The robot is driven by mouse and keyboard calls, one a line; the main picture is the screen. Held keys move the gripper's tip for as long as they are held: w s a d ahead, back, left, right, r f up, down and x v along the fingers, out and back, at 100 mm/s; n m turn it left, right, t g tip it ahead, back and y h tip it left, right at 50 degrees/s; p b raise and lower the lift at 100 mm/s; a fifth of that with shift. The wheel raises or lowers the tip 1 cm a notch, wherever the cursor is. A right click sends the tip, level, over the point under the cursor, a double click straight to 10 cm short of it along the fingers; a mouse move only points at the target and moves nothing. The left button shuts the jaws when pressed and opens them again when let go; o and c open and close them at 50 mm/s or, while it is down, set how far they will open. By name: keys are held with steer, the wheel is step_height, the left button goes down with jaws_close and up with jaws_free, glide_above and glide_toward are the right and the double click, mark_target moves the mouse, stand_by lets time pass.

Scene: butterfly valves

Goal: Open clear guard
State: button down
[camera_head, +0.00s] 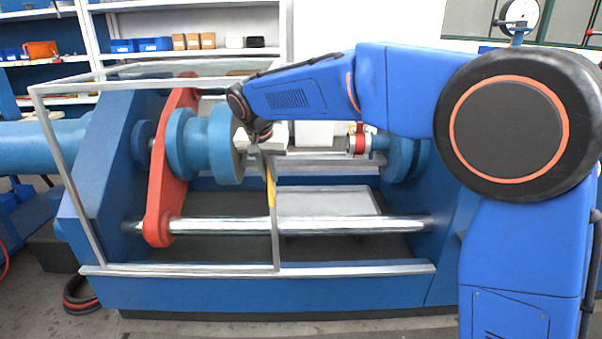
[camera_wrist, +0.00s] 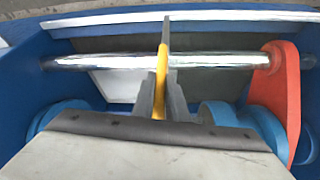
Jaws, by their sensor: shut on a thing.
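The clear guard is a see-through panel in a thin grey frame (camera_head: 70,190), standing over the left part of the blue machine. Its right upright (camera_head: 275,240) carries a yellow handle (camera_head: 271,187). My gripper (camera_head: 266,155) reaches down from above at the top of this upright. In the wrist view the two grey fingers (camera_wrist: 158,100) are shut on the yellow handle (camera_wrist: 160,82), one on each side. The upper part of the handle is hidden by the fingers in the head view. The guard's bottom edge is by a long grey rail (camera_head: 360,268).
Inside the machine are a red lever plate (camera_head: 168,165), blue flanges (camera_head: 205,145) and a shiny horizontal rod (camera_head: 350,224). The right part of the opening, right of the guard's upright, is uncovered. Shelves with bins (camera_head: 140,45) stand behind.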

mark_target(246, 172)
steer(key=a, duration=0.6)
steer(key=shift+a, duration=0.25)
steer(key=c, duration=1.8)
jaws_free()
steer(key=shift+o, duration=0.2)
steer(key=shift+s+r, duration=0.1)
steer(key=v, duration=1.7)
steer(key=shift+d+r, duration=0.1)
steer(key=shift+r, duration=0.05)
